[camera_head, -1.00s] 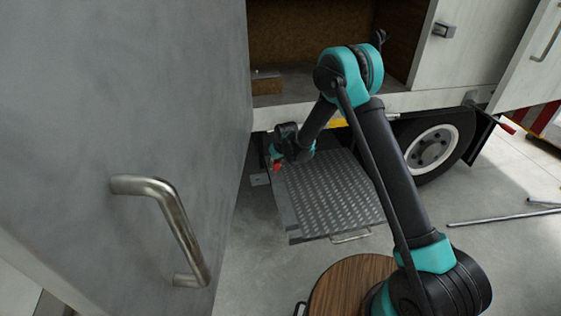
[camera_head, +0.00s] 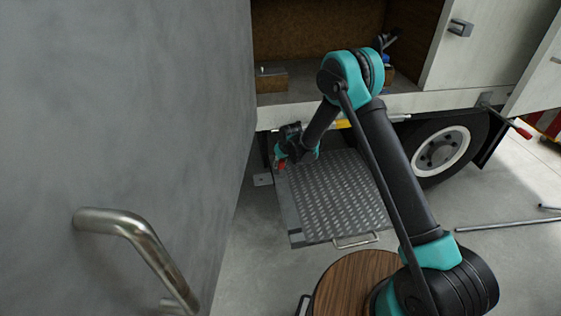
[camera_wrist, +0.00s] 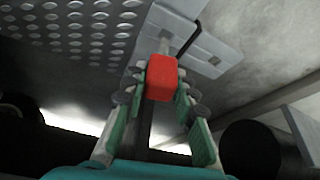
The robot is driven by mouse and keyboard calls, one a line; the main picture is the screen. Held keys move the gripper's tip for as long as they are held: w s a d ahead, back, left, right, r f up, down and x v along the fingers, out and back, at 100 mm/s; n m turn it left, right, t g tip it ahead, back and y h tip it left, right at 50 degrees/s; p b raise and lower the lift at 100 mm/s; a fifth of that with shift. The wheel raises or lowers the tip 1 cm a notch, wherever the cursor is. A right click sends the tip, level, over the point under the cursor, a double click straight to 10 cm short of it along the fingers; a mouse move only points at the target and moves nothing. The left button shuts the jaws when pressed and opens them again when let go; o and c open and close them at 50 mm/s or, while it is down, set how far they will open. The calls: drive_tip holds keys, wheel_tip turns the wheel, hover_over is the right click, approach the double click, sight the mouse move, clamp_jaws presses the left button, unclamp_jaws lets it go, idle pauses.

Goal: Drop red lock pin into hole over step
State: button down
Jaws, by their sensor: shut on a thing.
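The red lock pin (camera_wrist: 161,77) is held between the fingers of my gripper (camera_wrist: 160,92) in the wrist view. In the head view the red pin (camera_head: 281,165) shows at the tip of my gripper (camera_head: 283,158), by the upper left corner of the step. The step (camera_head: 335,195) is a grey tread plate with raised studs, and part of it (camera_wrist: 70,30) shows at the upper left of the wrist view. A grey bracket plate (camera_wrist: 195,45) with a slot lies beyond the pin. The hole itself cannot be made out, and the pin's lower end is hidden.
A large grey door with a metal handle (camera_head: 135,240) fills the left of the head view. The truck's open compartment (camera_head: 320,40) is above the step, with a wheel (camera_head: 440,150) to the right. Metal rods (camera_head: 508,222) lie on the floor.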

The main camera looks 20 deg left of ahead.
sight(281, 169)
drive_tip(key=shift+f, duration=2.5)
drive_tip(key=shift+f, duration=0.2)
drive_tip(key=c, duration=1.1)
unclamp_jaws()
drive_tip(key=shift+c, duration=0.2)
